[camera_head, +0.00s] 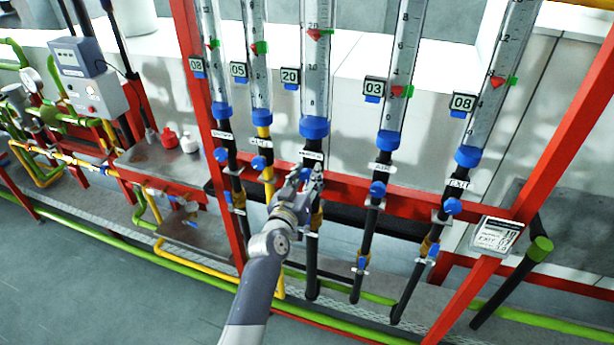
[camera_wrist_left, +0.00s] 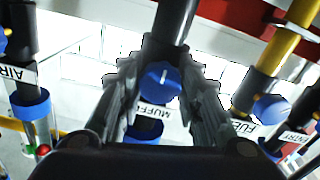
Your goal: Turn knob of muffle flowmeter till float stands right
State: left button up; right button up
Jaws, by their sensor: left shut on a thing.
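The muffle flowmeter (camera_head: 316,75) is the wide middle tube, with a "20" plate at its left. Its red float (camera_head: 314,34) stands about level with the green marker (camera_head: 326,32). The blue muffle knob (camera_wrist_left: 161,82) shows in the wrist view with a white line on its face, above the partly covered "MUFFLE" label (camera_wrist_left: 152,111). My left gripper (camera_head: 311,180) is at this knob below the tube, fingers on both sides, shut on it. The fingers hide most of the knob in the head view. My right gripper is not in view.
Other flowmeters stand close on both sides, with blue knobs at left (camera_head: 258,163) and right (camera_head: 377,189). A red frame (camera_head: 345,186) runs behind the valves. A placard (camera_head: 497,235) hangs at the right. Open floor (camera_head: 90,280) lies at front left.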

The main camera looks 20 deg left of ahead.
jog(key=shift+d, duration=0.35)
pick_arm(q)
jog(key=o, duration=1.1)
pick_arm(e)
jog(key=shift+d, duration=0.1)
pick_arm(q)
jog(key=shift+s+f, duration=0.1)
jog(key=shift+s, duration=0.2)
jog(key=s, duration=1.1)
jog(key=shift+s+a, duration=0.2)
jog(key=shift+a, duration=0.05)
